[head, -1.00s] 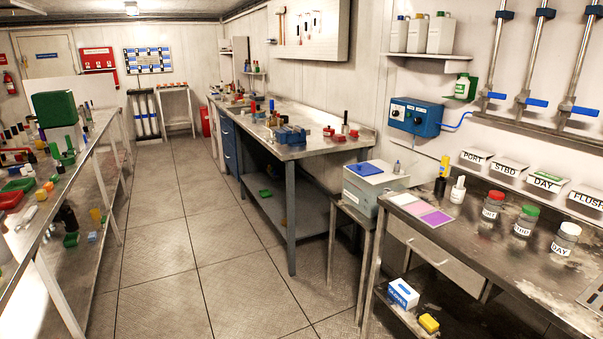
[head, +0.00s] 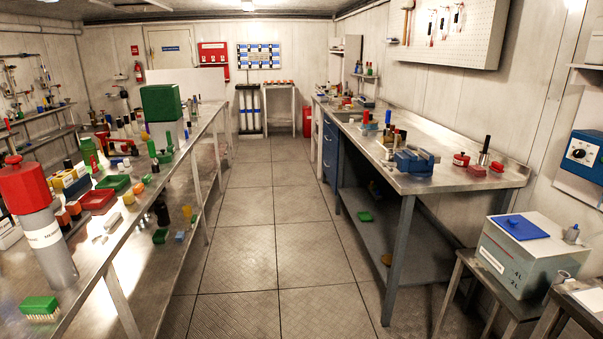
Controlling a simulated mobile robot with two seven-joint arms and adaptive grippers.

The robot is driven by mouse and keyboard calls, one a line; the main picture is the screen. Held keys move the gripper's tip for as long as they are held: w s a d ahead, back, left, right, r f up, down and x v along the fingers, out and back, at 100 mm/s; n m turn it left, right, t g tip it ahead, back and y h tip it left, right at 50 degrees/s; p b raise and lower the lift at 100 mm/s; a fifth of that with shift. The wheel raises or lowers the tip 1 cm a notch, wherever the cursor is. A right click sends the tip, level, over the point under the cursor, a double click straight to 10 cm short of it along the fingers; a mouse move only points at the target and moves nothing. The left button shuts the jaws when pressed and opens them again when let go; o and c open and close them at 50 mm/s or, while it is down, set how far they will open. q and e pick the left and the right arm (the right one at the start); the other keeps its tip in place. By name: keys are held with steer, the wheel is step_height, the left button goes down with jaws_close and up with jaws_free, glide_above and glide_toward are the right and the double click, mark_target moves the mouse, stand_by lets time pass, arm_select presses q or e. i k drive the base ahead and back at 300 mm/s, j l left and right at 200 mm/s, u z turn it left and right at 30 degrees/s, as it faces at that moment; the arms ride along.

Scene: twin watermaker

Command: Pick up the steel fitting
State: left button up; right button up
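I cannot pick out the steel fitting for sure among the many small items. Small things stand on the steel workbench (head: 450,180) at the right, around a blue vise (head: 414,160). They include a dark upright piece on a metal base (head: 484,150) and red pieces (head: 461,159). More small items crowd the long bench at the left, too small to tell apart. Neither of my grippers shows in the head view.
A floor aisle (head: 250,240) runs clear between the benches. A grey box with a blue lid patch (head: 535,252) stands on a low stand at right. A red-topped grey cylinder (head: 45,235) and a green brush (head: 40,308) stand at near left.

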mark_target(390, 156)
steer(key=i+z, duration=0.25)
steer(key=i, duration=0.45)
steer(key=i+j+z, duration=0.25)
steer(key=i, duration=0.45)
steer(key=i+l, duration=0.05)
steer(key=l, duration=0.05)
